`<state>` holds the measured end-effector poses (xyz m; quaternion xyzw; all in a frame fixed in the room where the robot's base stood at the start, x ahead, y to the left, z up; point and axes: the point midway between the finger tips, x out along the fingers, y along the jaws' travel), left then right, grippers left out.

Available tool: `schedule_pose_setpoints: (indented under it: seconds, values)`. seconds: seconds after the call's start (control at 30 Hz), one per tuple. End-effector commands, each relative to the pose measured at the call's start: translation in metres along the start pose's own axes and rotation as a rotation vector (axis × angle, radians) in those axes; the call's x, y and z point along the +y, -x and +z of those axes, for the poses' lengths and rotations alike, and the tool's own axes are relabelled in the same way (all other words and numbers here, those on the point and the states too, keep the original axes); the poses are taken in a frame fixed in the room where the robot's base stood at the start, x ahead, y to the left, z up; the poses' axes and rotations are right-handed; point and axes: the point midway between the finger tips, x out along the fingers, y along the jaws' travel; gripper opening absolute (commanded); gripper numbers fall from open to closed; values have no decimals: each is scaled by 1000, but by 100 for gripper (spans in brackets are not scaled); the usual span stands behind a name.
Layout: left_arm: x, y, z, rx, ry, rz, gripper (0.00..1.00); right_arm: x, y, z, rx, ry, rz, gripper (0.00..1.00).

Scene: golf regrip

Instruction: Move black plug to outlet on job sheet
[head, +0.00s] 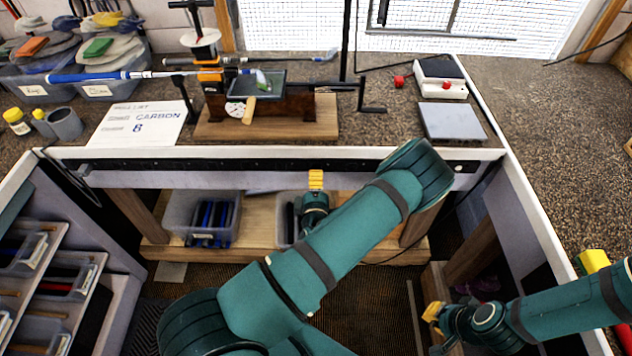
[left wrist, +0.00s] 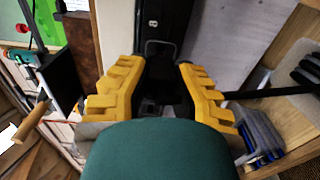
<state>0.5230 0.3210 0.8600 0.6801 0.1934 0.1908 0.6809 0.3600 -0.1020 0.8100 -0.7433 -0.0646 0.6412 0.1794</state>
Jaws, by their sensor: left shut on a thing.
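The job sheet (head: 137,124) lies on the bench at left; its large print reads "CARBON" and what looks like "6". The black outlet strip (head: 250,164) runs along the bench's front edge. My left gripper (head: 316,180) is just below the strip, right of its middle. In the left wrist view, its yellow fingers (left wrist: 160,80) are shut around a black plug (left wrist: 158,50), partly hidden between them. The strip (left wrist: 165,20) is directly ahead; I cannot tell whether the plug is seated. My right gripper (head: 434,314) is low at right, apart from the strip; its opening is unclear.
A clamp stand on a wooden base (head: 268,122) holds a club shaft above the bench. A grey scale (head: 452,121) is at right.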

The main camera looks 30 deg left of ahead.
Motion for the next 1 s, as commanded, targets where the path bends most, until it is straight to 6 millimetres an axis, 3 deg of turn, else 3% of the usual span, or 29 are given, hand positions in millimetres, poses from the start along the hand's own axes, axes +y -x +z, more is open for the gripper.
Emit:
schedule_pose_setpoints:
  seconds: [1.0]
  values:
    - [0,0,0,-1,0,1,0,-2,5,0,0,0,0,0]
